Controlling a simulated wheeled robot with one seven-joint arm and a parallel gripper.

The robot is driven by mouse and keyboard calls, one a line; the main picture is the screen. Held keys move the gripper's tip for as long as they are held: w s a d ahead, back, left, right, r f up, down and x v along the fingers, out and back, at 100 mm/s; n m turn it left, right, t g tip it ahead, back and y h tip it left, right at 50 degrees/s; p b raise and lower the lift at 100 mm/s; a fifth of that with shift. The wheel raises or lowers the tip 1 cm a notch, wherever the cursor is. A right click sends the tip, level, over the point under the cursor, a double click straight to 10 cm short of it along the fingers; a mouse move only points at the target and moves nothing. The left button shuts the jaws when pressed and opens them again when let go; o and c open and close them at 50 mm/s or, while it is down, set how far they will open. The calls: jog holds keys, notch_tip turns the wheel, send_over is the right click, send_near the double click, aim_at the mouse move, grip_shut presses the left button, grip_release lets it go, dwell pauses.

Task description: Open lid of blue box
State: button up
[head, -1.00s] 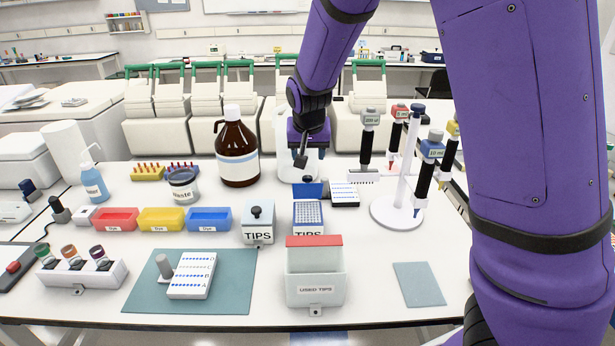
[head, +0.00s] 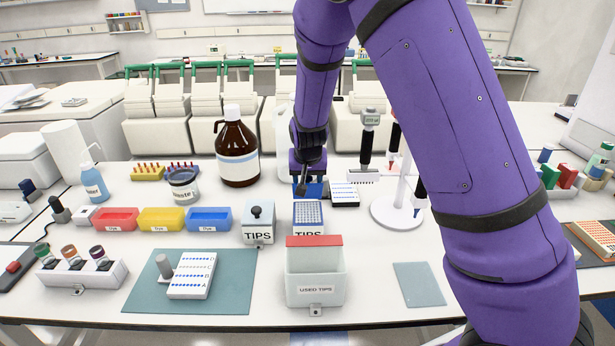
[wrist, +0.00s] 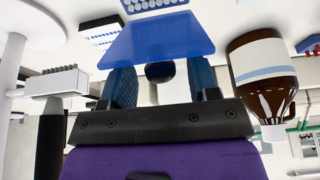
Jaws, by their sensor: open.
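The blue tip box (head: 308,213) stands at the middle of the table with its rack of tips uncovered and a TIPS label in front. Its blue lid (head: 313,190) stands raised at the box's rear edge. In the wrist view the translucent lid (wrist: 155,40) crosses in front of my fingers, with a dark round knob (wrist: 160,72) behind it. My gripper (head: 307,184) is right behind the lid. In the wrist view my gripper (wrist: 162,74) is open, one finger on each side of the knob, with gaps showing. Contact with the lid cannot be told.
A closed TIPS box (head: 258,224) stands to the left, and a used-tips bin (head: 315,285) in front. A brown bottle (head: 237,155) is at the back left. A white tube rack (head: 345,195) and pipette stand (head: 396,212) are close on the right.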

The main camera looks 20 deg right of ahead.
grip_shut()
